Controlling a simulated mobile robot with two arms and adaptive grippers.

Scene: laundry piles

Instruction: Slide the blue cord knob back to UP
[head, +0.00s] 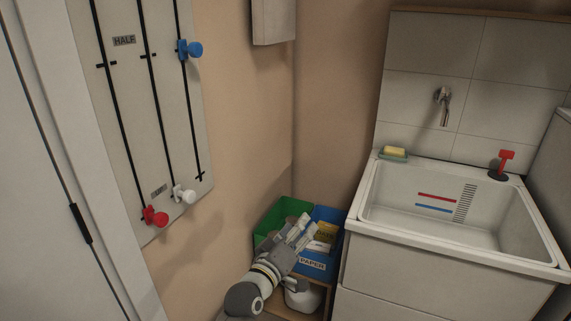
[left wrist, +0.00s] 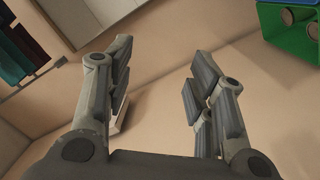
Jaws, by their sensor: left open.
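The blue cord knob (head: 192,48) sits high on the rightmost of three black slots in a pale board (head: 160,100) on the left wall. A red knob (head: 154,216) and a white knob (head: 184,194) sit at the low ends of the other two slots, near a small label (head: 159,190) that seems to read UP. My left gripper (head: 298,230) is low, in front of the bins and well away from the blue knob. In the left wrist view its fingers (left wrist: 163,65) are apart and empty.
A green bin (head: 267,222) and a blue PAPER bin (head: 318,268) stand on a low wooden stand beside the sink (head: 372,226). A white door (head: 35,180) is at the left. The wall between board and corner is clear.

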